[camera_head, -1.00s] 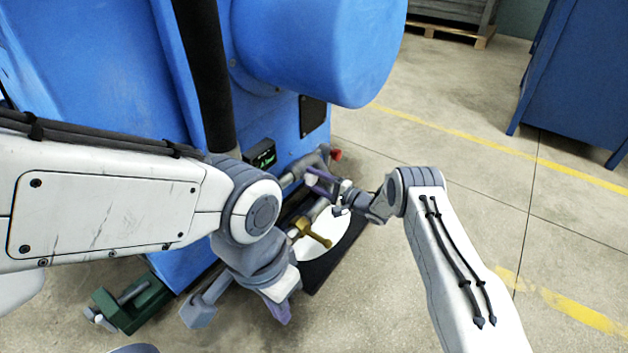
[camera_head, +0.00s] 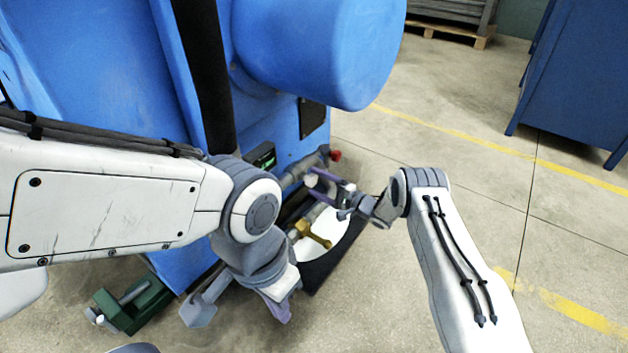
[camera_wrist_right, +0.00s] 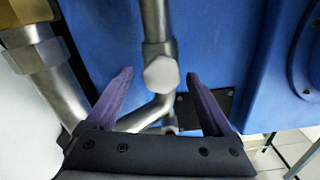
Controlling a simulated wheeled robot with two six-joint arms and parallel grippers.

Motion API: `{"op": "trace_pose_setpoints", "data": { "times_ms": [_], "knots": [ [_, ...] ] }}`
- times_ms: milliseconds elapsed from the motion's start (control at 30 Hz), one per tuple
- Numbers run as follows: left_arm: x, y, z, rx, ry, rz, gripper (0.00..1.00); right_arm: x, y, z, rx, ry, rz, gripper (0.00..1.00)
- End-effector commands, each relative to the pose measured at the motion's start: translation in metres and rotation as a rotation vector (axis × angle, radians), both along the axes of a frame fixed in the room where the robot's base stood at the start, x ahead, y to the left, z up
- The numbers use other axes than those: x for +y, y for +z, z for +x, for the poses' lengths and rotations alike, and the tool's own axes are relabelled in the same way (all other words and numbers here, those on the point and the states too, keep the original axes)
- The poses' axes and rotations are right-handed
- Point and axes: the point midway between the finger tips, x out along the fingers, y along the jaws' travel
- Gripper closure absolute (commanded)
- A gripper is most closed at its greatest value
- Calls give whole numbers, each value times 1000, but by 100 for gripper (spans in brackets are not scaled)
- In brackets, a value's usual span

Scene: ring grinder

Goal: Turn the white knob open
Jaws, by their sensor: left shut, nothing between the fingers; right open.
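The white knob (camera_wrist_right: 160,75) is a small faceted cap on a vertical metal pipe in the right wrist view. My right gripper (camera_head: 314,182) is open at the pipework beside the blue machine. Its two purple fingers stand apart, and in the right wrist view the knob appears between them; I cannot tell whether either touches it.
The blue machine (camera_head: 300,50) fills the upper left. A brass valve (camera_head: 316,236) sits over a white disc (camera_head: 345,222) below my right gripper. A red knob (camera_head: 335,155) is just beyond. A green block (camera_head: 135,302) lies lower left. Open floor extends right.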

Motion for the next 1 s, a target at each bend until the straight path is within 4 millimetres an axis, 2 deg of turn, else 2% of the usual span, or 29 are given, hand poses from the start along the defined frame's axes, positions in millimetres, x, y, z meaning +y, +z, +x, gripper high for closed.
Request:
{"op": "trace_pose_setpoints", "data": {
  "times_ms": [33,100,400,600,1000],
  "knots": [
    [0,12,0,0,0,0,100,-9,5,-5,5,-5,1,14],
    [0,20,0,0,0,0,100,-21,6,-14,4,-5,1,14],
    [0,43,0,0,0,0,100,-63,3,-45,3,-3,0,14],
    [0,46,0,0,0,0,100,-72,1,-53,2,-1,1,14],
    [0,45,0,0,0,0,100,-72,0,-53,1,0,1,14]
  ]
}}
